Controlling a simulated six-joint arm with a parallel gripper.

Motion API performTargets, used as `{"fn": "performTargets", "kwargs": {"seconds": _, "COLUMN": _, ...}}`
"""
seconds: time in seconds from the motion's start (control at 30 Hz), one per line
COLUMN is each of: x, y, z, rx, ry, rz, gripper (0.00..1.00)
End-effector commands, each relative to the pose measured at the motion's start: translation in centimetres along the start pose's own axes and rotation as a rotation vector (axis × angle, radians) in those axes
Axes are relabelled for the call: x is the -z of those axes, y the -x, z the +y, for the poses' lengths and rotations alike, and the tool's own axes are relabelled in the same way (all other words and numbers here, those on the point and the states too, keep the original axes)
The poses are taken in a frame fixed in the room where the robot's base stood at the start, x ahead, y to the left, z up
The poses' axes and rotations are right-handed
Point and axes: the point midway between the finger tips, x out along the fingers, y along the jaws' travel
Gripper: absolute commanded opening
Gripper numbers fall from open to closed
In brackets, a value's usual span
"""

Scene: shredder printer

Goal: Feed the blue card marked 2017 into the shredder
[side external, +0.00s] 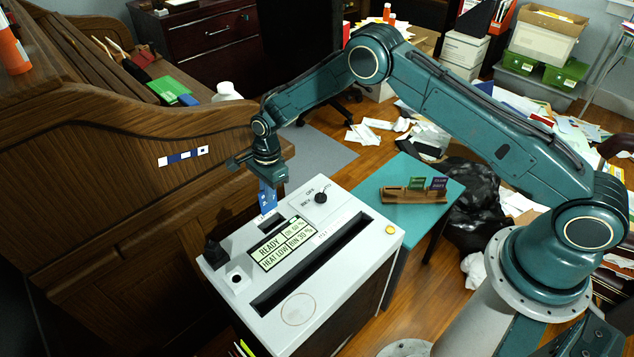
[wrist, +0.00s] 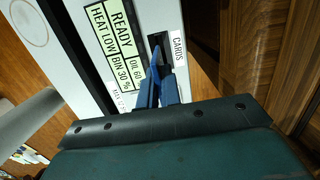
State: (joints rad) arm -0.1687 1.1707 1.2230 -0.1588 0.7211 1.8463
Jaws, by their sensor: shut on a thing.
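My gripper (side external: 268,182) is shut on a blue card (side external: 267,199) and holds it upright, pointing down, over the back left part of the white shredder (side external: 367,222). In the wrist view the gripper fingers (wrist: 158,92) reach toward a dark slot (wrist: 161,42) labelled CARDS, and the card's blue edge (wrist: 154,58) shows at its mouth. The card's lower end is at or just above the slot; I cannot tell whether it is inside. Its marking is not readable. The shredder display (side external: 281,243) reads READY, HEAT LOW, BIN 30 %.
A wooden holder (side external: 412,195) with a green and a purple card stands on the teal table (side external: 452,188). A wooden desk (side external: 110,180) rises close on the left.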

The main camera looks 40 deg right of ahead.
Motion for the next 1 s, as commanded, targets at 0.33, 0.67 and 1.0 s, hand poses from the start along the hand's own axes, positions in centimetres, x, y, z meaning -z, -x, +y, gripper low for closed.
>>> {"fn": "performTargets", "kwargs": {"seconds": 0.33, "x": 0.3, "y": -2.2, "z": 0.0, "rx": 0.0, "ry": 0.0, "rz": 0.0, "gripper": 0.0}}
{"fn": "performTargets", "kwargs": {"seconds": 0.67, "x": 0.5, "y": -4.3, "z": 0.0, "rx": -0.001, "ry": 0.0, "rz": 0.001, "gripper": 0.0}}
{"fn": "performTargets", "kwargs": {"seconds": 1.0, "x": 0.8, "y": -6.3, "z": 0.0, "rx": 0.0, "ry": 0.0, "rz": 0.0, "gripper": 0.0}}
